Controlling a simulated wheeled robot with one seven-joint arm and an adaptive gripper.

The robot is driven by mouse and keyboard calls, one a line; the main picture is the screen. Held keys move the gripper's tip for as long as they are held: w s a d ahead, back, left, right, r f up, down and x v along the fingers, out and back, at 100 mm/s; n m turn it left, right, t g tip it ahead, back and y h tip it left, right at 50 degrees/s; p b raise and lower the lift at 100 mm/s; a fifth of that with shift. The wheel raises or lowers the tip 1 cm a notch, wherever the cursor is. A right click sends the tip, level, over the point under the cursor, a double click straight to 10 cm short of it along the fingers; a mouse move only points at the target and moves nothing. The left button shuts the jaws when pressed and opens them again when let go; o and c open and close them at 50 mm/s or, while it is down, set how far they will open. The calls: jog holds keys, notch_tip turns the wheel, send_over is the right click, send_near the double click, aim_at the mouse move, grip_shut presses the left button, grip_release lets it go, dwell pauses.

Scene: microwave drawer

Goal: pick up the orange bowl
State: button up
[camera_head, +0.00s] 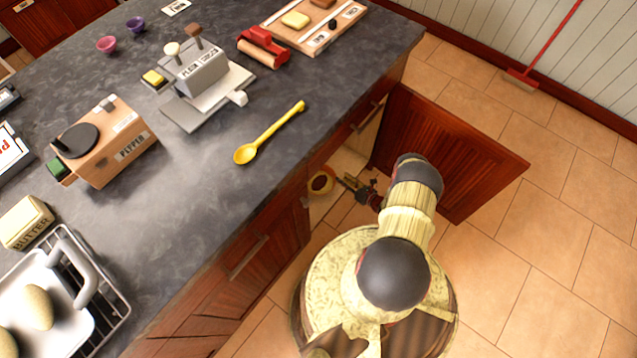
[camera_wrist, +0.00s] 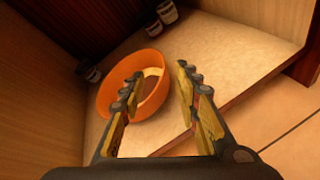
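The orange bowl (camera_wrist: 104,97) stands upright on the cabinet's floor board in the wrist view, left of centre. It also shows small in the head view (camera_head: 321,182), inside the open cabinet below the counter. My gripper (camera_wrist: 158,75) is open, with its two fingers apart. In the wrist view the left finger overlaps the bowl's inside, and the right finger is just outside the bowl's right rim. I cannot tell whether either finger touches it. In the head view my gripper (camera_head: 350,184) reaches into the cabinet beside the bowl.
The cabinet door (camera_head: 450,150) is swung open to the right of my arm. Small dark-and-white items (camera_wrist: 167,12) stand behind the bowl, and others (camera_wrist: 91,73) at its left. The counter (camera_head: 215,170) overhangs the cabinet and holds a yellow spoon (camera_head: 270,132).

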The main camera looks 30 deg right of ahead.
jog(key=x, duration=0.1)
jog(key=b+x, duration=0.1)
jog(key=x, duration=0.1)
jog(key=b+x, duration=0.1)
jog(key=shift+w+a+f, duration=0.1)
jog(key=shift+a+f, duration=0.25)
jog(key=shift+a, duration=0.05)
jog(key=shift+w+f, duration=0.1)
jog(key=shift+w, duration=0.4)
jog(key=shift+c, duration=1.4)
grip_shut()
jog(key=shift+w, duration=0.1)
